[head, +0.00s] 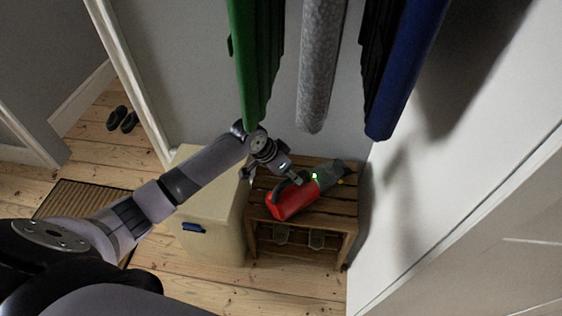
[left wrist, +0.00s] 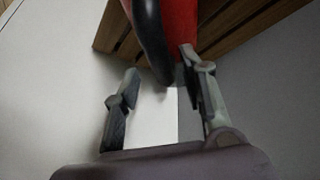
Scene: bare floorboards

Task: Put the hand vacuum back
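The hand vacuum (head: 288,203) lies on the slatted wooden bench (head: 333,208). It has a red body, a dark handle and a grey nose end with a small green light. My left gripper (head: 274,180) is just above and beside it, by the handle. In the left wrist view my left gripper (left wrist: 160,68) is open, its fingers spread. The black handle (left wrist: 152,38) shows between and beyond the fingertips. The red body (left wrist: 180,18) is close to the right finger; I cannot tell whether they touch. My right gripper is not in view.
A pale cabinet (head: 215,222) with a blue handle stands left of the bench. Green (head: 257,60), grey (head: 320,65) and blue (head: 405,70) hanging garments are above. A white wall is right. Dark shoes (head: 122,118) and a brown mat (head: 85,202) lie on the floor at left.

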